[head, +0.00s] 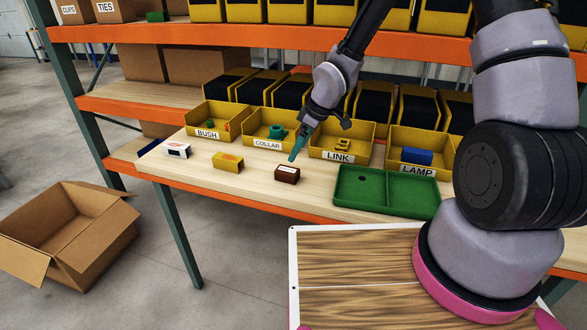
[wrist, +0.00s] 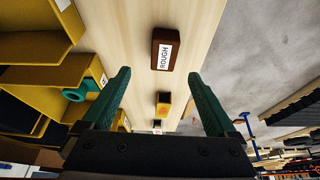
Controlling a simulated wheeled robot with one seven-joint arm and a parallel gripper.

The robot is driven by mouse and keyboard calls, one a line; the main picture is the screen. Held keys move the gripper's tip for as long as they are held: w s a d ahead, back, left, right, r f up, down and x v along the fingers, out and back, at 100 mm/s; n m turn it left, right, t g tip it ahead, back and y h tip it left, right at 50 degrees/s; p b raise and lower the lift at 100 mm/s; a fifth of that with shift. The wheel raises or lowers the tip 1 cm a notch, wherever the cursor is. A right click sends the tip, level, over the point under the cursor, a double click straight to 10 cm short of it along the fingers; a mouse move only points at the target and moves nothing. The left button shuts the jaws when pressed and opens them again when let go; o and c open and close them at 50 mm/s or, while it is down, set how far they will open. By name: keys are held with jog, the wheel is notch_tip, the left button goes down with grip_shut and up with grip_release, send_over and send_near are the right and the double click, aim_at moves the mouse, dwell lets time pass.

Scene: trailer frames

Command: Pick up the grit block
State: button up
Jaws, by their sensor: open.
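A small dark brown block (head: 287,175), which fits the grit block, rests on the wooden bench in front of the COLLAR and LINK bins. In the wrist view the brown block (wrist: 173,37) shows a white label reading ROUGH. My gripper (head: 297,153) has teal fingers and is just behind and above the block in the head view. In the wrist view my gripper (wrist: 158,76) is open and empty, with the block beyond the fingertips, roughly centred between them. The fingers do not appear to touch it.
A yellow block (head: 228,162) and a white block (head: 177,151) lie to the left. A green divided tray (head: 363,204) is to the right. Yellow bins (head: 338,155) line up behind. An open cardboard box (head: 75,245) is on the floor.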

aim_at(287, 170)
jog(key=x, duration=0.4)
jog(key=shift+f, duration=0.2)
jog(key=x, duration=0.4)
jog(key=shift+s+a, duration=0.25)
jog(key=shift+s, duration=0.05)
jog(key=shift+w+a+f, duration=0.1)
jog(key=shift+a+f, duration=0.05)
jog(key=shift+f, duration=0.4)
grip_shut()
jog(key=shift+r, duration=0.1)
notch_tip(287, 170, up, 10)
jog(key=shift+f, duration=0.1)
